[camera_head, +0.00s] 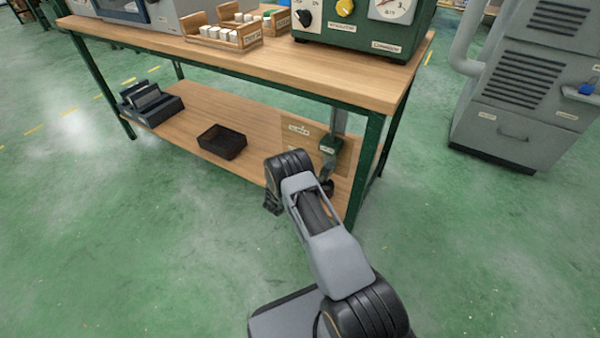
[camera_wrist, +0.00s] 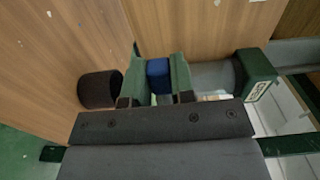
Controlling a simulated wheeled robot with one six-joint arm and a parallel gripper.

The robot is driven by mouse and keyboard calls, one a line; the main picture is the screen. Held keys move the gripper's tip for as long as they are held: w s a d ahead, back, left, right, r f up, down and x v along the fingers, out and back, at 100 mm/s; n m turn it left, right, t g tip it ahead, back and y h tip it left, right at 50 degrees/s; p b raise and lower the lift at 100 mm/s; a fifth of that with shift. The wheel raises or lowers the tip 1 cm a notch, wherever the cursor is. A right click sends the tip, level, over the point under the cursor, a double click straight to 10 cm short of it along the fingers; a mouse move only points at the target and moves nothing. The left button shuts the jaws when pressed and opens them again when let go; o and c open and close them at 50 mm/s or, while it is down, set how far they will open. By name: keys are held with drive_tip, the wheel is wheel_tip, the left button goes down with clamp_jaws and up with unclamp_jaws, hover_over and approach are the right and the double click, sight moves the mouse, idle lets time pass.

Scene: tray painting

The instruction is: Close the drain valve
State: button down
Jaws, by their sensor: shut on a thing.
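The drain valve's blue handle (camera_wrist: 159,76) shows in the wrist view between my two finger pads. My gripper (camera_wrist: 155,96) is shut on this handle. A grey pipe (camera_wrist: 212,76) runs to the right from behind the handle to a dark green labelled block (camera_wrist: 256,75). In the head view the green block (camera_head: 330,145) hangs by the pipe under the right end of the bench. There my arm hides the handle and my fingertips. I cannot tell how far the valve is turned.
A dark round cup (camera_wrist: 99,89) stands left of my fingers in the wrist view. A wooden bench (camera_head: 260,65) stands over a lower shelf (camera_head: 190,105) with a black tray (camera_head: 222,141). A green bench leg (camera_head: 365,165) is close right of my arm. The floor in front is clear.

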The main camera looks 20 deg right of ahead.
drive_tip(key=shift+s+f, duration=0.1)
drive_tip(key=c, duration=1)
unclamp_jaws()
drive_tip(key=shift+o, duration=0.2)
drive_tip(key=p+v, duration=0.4)
drive_tip(key=v, duration=0.9)
drive_tip(key=shift+s+a, duration=0.2)
drive_tip(key=shift+a, duration=0.15)
